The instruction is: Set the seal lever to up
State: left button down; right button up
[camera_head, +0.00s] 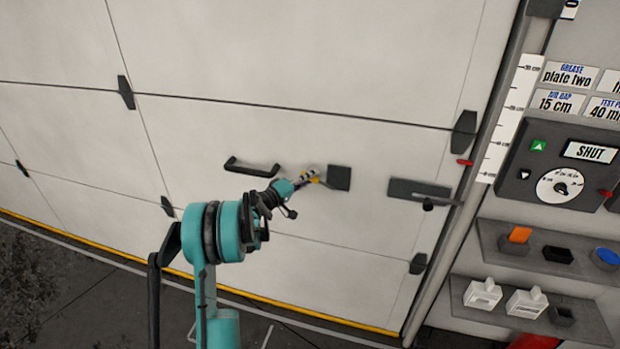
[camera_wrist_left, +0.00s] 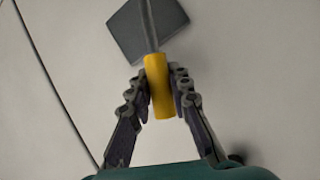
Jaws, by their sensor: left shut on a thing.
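The seal lever has a yellow grip (camera_wrist_left: 158,88) on a grey rod, which runs to a dark square plate (camera_head: 339,177) on the white door. In the left wrist view the plate (camera_wrist_left: 146,30) is at the top and the rod reaches down from it. In the head view the lever points left from the plate and its yellow grip (camera_head: 314,178) is partly hidden by my gripper. My left gripper (camera_head: 308,178) is shut on the yellow grip, with a finger on each side in the left wrist view (camera_wrist_left: 159,95). My right gripper is out of view.
A black handle (camera_head: 252,168) is left of the lever, and a latch plate (camera_head: 419,192) is to its right. A control box (camera_head: 560,175) reading SHUT is beside the door. Shelves (camera_head: 545,250) below it hold small blocks and trays.

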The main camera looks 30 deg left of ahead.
pick_arm(q)
jog(key=r+m+p, duration=0.1)
jog(key=d+r+m+g+p, duration=0.1)
jog(key=r+y+p, duration=0.1)
jog(key=shift+w+d+m+g, duration=0.15)
jog(key=shift+d+m+g, duration=0.15)
jog(key=shift+m, duration=0.1)
jog(key=d+r+m+p, duration=0.1)
jog(key=d+r+m+g+y+p, duration=0.1)
jog(key=shift+w+d+m, duration=0.1)
jog(key=shift+w+m, duration=0.2)
jog(key=d, duration=0.1)
jog(key=m+y+p, duration=0.1)
jog(key=d+r+m+g+y+p, duration=0.1)
jog(key=shift+w+d, duration=0.3)
jog(key=shift+w+d+m+g+y+p, duration=0.15)
jog(key=shift+d+m+g+y+p, duration=0.1)
jog(key=shift+d+m+y, duration=0.25)
jog(key=shift+w+d+m+g+y+p, duration=0.15)
jog(key=shift+d+m+g+y, duration=0.15)
jog(key=shift+d+m, duration=0.3)
jog(key=shift+d, duration=0.1)
jog(key=c, duration=1.4)
grip_release()
jog(key=shift+o, duration=0.2)
jog(key=shift+s, duration=0.1)
jog(key=v, duration=1.2)
jog(key=shift+d, duration=0.2)
